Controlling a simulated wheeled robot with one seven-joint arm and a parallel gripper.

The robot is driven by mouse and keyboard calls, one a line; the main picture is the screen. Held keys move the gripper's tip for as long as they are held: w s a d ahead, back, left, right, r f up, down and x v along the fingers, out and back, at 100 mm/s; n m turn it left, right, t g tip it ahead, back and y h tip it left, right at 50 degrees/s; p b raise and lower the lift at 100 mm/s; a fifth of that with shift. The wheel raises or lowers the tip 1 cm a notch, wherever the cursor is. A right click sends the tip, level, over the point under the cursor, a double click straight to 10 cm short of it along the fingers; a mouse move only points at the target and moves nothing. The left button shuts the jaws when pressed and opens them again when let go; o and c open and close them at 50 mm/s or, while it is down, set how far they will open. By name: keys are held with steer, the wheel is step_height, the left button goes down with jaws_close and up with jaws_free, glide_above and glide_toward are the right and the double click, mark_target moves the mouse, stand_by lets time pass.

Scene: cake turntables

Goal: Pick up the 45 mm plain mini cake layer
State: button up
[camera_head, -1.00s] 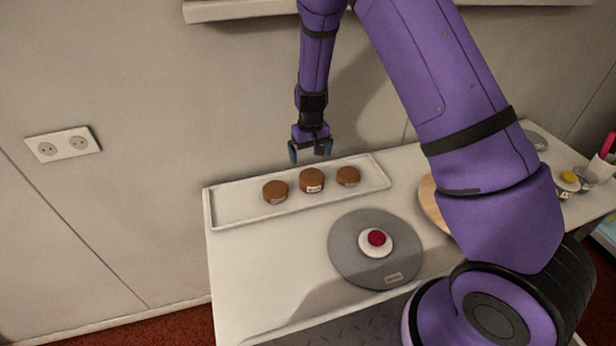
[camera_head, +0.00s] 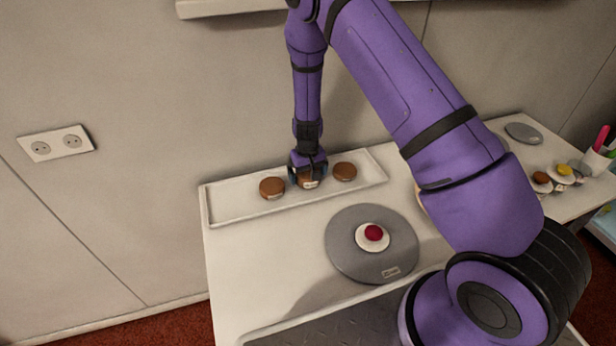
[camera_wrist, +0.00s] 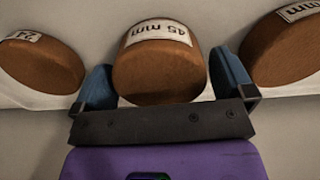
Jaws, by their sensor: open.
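The 45 mm plain cake layer (camera_head: 308,180) is a brown disc with a white label, standing in the middle of three on a white tray (camera_head: 228,206). In the wrist view its label reads 45 mm (camera_wrist: 160,62). My gripper (camera_head: 308,170) is lowered around it. In the wrist view the blue fingers of my gripper (camera_wrist: 163,88) are open, one on each side of the layer. Whether they touch it I cannot tell. The left brown layer (camera_head: 272,187) and right brown layer (camera_head: 344,171) stand close by on the tray.
A grey turntable (camera_head: 345,255) with a white disc and a red top (camera_head: 373,232) stands in front of the tray. Neighbouring layers are close outside both fingers. Small cakes (camera_head: 564,170) and a cup with pens (camera_head: 596,160) are at the far right. The tray's left end is bare.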

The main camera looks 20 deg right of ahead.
steer(key=shift+f, duration=0.4)
steer(key=c, duration=0.8)
steer(key=shift+o, duration=0.2)
steer(key=shift+r, duration=0.2)
